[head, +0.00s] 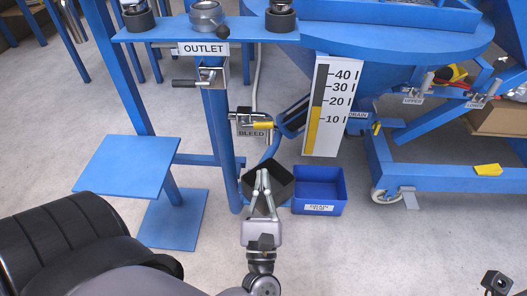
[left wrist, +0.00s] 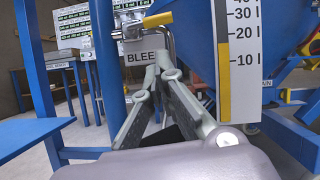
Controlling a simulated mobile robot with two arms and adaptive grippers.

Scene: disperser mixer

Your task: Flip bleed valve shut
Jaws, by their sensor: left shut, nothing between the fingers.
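The bleed valve (head: 243,117) sits on a thin pipe beside the blue post, at the middle of the head view, with a BLEED label (head: 252,133) just below it. Its yellow handle (head: 263,125) lies roughly level and points right. In the left wrist view the yellow handle (left wrist: 158,19) shows above the fingertips, with the label (left wrist: 138,58) partly hidden behind them. My left gripper (head: 263,173) is shut and empty, below the valve in the head view and apart from the handle.
A black container (head: 285,184) is partly behind my left gripper, with a blue bin (head: 319,205) to its right. The level gauge (head: 320,143) hangs right of the valve. The outlet valve (head: 209,75) is above left, and a blue platform (head: 125,165) stands left.

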